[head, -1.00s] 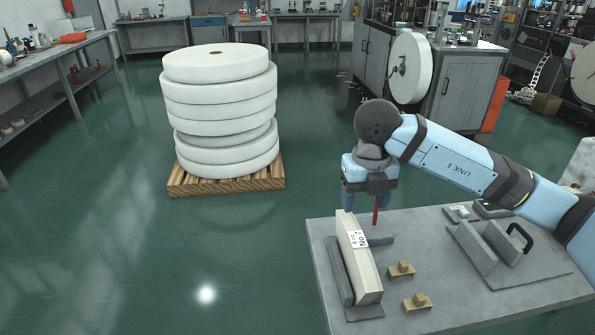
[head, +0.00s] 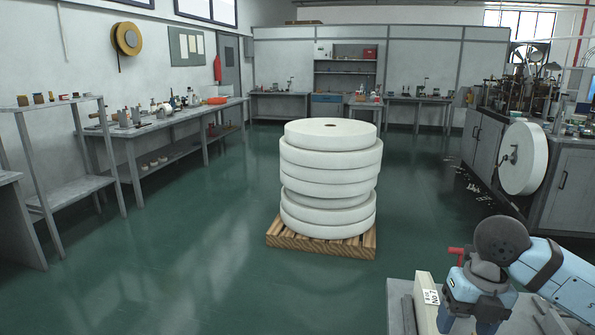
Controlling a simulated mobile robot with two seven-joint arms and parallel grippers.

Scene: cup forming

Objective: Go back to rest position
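My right gripper (head: 474,314) is at the bottom right of the head view, at the end of the light blue arm that comes in from the right. Its fingertips are not clear, so I cannot tell whether it is open or shut. A small red part (head: 456,255) shows just left of the wrist; I cannot tell what it belongs to. A cream block with a label (head: 430,297) stands on the grey table (head: 400,290), beside the gripper and partly hidden by it. My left gripper is not in view.
Large white paper rolls (head: 329,180) are stacked on a wooden pallet (head: 312,246) in mid-floor. Benches with tools line the left wall (head: 160,123). A machine with a white roll (head: 522,160) stands at the right. The green floor at left and front is clear.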

